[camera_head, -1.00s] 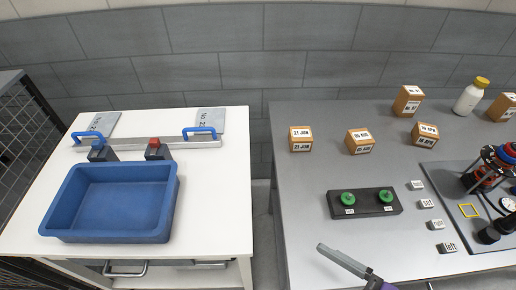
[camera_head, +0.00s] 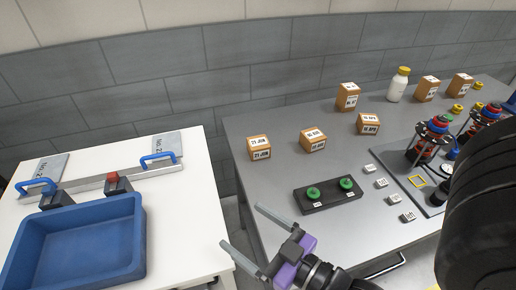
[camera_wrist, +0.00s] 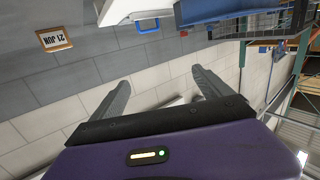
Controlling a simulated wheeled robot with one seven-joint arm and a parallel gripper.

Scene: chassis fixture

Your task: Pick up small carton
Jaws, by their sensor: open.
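Several small brown cartons with white date labels stand on the grey table. One marked 21 JUN (camera_head: 259,148) is at the left, one marked 05 AUG (camera_head: 313,140) is right of it, and one marked 16 APR (camera_head: 368,124) is further right. A taller carton (camera_head: 348,97) stands behind them, and two more (camera_head: 427,88) (camera_head: 461,85) are at the far right. My gripper (camera_head: 252,235) is open and empty, in front of the grey table's left part and apart from every carton.
A black block with green knobs (camera_head: 328,195) lies on the grey table (camera_head: 262,187), with small labelled tiles to its right. A white bottle (camera_head: 398,85) stands at the back. A blue bin (camera_head: 80,240) sits on the white table at left. A gap separates the tables.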

